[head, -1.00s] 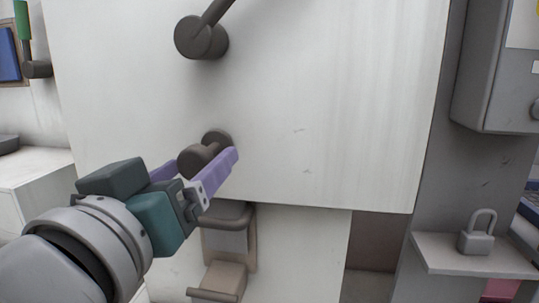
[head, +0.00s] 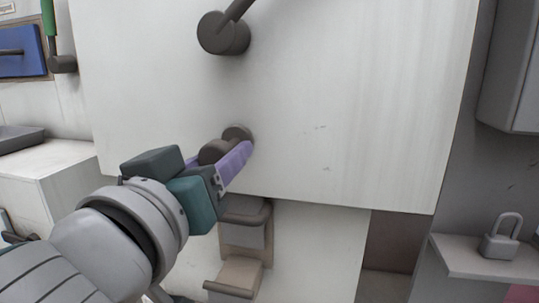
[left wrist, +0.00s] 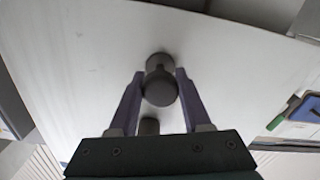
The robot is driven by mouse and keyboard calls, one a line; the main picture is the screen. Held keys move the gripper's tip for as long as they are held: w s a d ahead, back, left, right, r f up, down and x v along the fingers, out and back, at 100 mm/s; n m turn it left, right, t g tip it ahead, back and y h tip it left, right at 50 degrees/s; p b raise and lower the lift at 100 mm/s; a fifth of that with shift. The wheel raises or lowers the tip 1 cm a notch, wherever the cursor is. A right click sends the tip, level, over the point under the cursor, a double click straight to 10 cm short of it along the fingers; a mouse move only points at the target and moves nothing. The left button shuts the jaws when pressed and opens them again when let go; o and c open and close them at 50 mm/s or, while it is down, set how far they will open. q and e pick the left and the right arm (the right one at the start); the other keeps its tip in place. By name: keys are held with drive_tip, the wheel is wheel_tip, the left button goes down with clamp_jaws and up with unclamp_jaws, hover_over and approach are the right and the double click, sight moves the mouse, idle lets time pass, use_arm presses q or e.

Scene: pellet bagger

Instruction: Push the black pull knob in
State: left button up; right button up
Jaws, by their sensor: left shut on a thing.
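The black pull knob (head: 213,151) sticks out from the lower part of a white panel (head: 330,110). It has a round head on a narrower neck and a round base against the panel. My left gripper (head: 235,160) has its purple fingers on both sides of the knob. The left wrist view shows the knob (left wrist: 161,86) between the two fingers (left wrist: 158,92), with its head towards my palm. The gripper is shut on the knob. My right gripper is not in view.
A dark lever on a round hub (head: 223,34) sits above the knob. A grey spout-like fitting (head: 243,232) is below the panel. A padlock (head: 502,238) stands on a shelf at the right. A blue panel with a green handle is at the upper left.

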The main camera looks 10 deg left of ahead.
use_arm(q)
clamp_jaws()
idle(0.7)
